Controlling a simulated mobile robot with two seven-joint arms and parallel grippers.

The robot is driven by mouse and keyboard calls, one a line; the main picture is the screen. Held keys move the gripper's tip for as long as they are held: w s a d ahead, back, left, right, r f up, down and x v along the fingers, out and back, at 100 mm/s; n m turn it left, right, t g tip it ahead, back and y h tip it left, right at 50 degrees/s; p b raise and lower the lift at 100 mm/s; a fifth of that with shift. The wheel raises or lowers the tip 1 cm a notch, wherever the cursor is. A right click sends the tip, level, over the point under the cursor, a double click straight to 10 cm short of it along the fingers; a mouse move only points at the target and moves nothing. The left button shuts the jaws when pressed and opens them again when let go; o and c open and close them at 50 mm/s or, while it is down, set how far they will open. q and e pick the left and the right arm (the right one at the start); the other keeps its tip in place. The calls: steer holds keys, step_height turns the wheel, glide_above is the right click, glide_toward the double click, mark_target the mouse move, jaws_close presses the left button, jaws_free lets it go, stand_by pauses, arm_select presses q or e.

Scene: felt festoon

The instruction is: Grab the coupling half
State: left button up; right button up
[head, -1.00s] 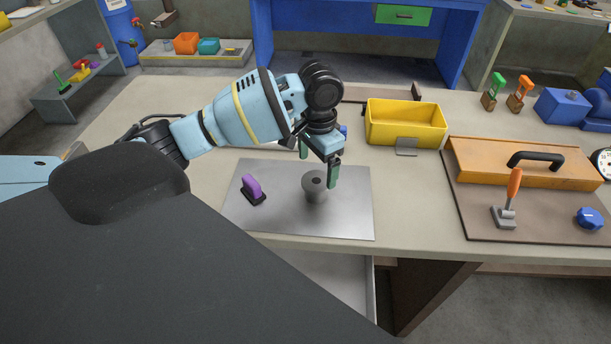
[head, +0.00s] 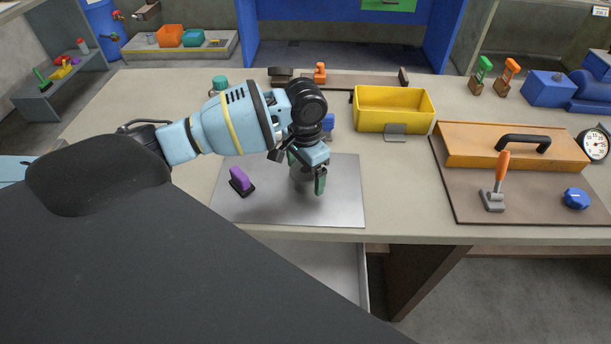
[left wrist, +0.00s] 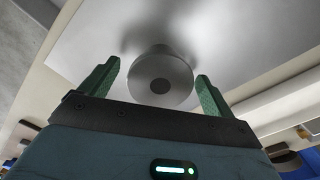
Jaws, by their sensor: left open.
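The coupling half (head: 299,174) is a grey round flanged piece standing on a bare metal plate (head: 340,209). In the head view it is mostly hidden by my left gripper (head: 306,173). The left wrist view shows the round end face of the coupling half (left wrist: 160,82) with a dark hole in its middle. It sits between the two green fingers of my left gripper (left wrist: 157,77), with a gap on each side. The gripper is open and holds nothing. My right gripper is not in view.
A yellow bin (head: 394,110) is behind and right. A brown board (head: 470,205) with an orange-handled lever (head: 499,180) and blue knob (head: 576,198) lies to the right. The plate's front right is clear.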

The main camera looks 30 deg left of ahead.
arm_select(q)
steer(key=shift+f, duration=0.95)
steer(key=c, duration=1.3)
steer(key=shift+r, duration=0.15)
